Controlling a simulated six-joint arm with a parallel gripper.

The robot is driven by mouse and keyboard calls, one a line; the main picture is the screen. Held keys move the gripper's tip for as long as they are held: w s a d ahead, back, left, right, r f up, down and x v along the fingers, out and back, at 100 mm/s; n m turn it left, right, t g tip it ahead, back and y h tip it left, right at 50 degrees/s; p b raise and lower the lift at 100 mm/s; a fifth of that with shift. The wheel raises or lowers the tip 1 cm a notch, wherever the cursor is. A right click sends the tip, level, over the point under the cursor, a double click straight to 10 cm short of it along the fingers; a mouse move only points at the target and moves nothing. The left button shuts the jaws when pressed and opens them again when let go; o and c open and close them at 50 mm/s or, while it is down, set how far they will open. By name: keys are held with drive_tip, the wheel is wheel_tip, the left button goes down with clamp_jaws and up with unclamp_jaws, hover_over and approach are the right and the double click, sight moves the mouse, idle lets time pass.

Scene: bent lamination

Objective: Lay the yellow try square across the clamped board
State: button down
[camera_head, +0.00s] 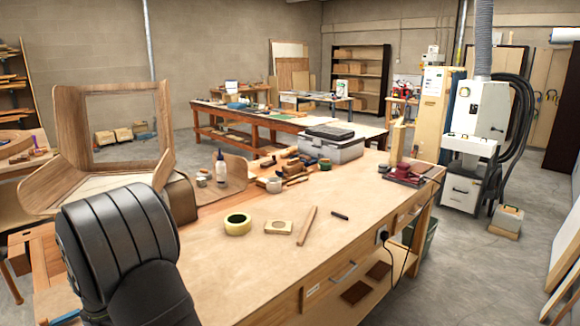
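I cannot make out a yellow try square in this view. A pale yellowish upright piece (398,140) stands at the far right end of the workbench, too small to identify. I also cannot pick out a board held in clamps. A large bent-wood piece (163,108) with a framed opening stands at the left. My gripper is not in view; a dark, ribbed part of my arm fills the lower left and hides the bench corner there.
The workbench (225,268) holds a yellow tape roll (238,229), a holed wood block (278,227), a wooden stick (307,226) and a dark pen-like piece (340,215). The front is clear.

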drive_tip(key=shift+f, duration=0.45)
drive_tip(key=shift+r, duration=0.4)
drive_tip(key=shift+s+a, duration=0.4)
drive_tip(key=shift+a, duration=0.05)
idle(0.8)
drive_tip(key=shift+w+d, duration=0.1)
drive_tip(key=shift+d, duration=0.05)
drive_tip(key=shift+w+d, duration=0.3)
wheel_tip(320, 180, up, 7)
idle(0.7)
